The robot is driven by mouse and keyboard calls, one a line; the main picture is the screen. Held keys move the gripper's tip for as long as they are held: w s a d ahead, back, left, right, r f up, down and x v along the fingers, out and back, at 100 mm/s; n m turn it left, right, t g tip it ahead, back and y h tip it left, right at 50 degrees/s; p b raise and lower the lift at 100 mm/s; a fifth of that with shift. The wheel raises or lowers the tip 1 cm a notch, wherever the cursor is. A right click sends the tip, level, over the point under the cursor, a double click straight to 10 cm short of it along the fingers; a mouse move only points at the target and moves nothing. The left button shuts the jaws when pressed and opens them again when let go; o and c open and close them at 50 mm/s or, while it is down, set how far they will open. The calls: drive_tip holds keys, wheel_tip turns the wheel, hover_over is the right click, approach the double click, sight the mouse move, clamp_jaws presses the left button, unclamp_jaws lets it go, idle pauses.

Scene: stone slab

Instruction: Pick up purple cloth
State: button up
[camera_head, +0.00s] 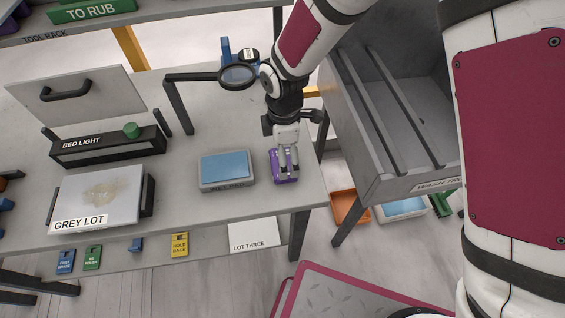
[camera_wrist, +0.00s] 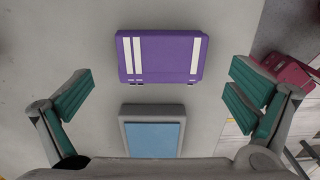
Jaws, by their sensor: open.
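The purple cloth (camera_wrist: 161,57) is a folded rectangular pad with white stripes. It lies flat on the grey table in the wrist view, between and ahead of my open fingers. In the head view the purple cloth (camera_head: 285,178) is near the table's right edge, partly hidden by my gripper (camera_head: 287,160), which points down over it. In the wrist view my gripper (camera_wrist: 160,100) has its teal-padded fingers spread wide, with nothing between the tips touching them.
A grey tray with a blue pad (camera_head: 227,170) lies just left of the cloth. A magnifier on a stand (camera_head: 238,76) is behind it. A grey slab labelled GREY LOT (camera_head: 120,200) and the BED LIGHT box (camera_head: 108,146) are farther left. A grey slatted bin (camera_head: 400,110) stands right.

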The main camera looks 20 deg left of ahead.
drive_tip(key=shift+a+f+p, duration=0.1)
drive_tip(key=shift+f+p, duration=0.3)
drive_tip(key=shift+f, duration=1.7)
drive_tip(key=c, duration=1.1)
drive_tip(key=shift+w+r, duration=0.1)
drive_tip(key=shift+r, duration=0.65)
wheel_tip(320, 180, up, 2)
drive_tip(key=shift+r+b, duration=0.1)
drive_tip(key=shift+b, duration=0.45)
drive_tip(key=s, duration=0.5)
drive_tip(key=s+d+r, duration=0.1)
drive_tip(key=s, duration=0.4)
drive_tip(key=s+b, duration=0.1)
drive_tip(key=s, duration=0.5)
drive_tip(key=shift+d+r, duration=0.15)
drive_tip(key=shift+d, duration=0.15)
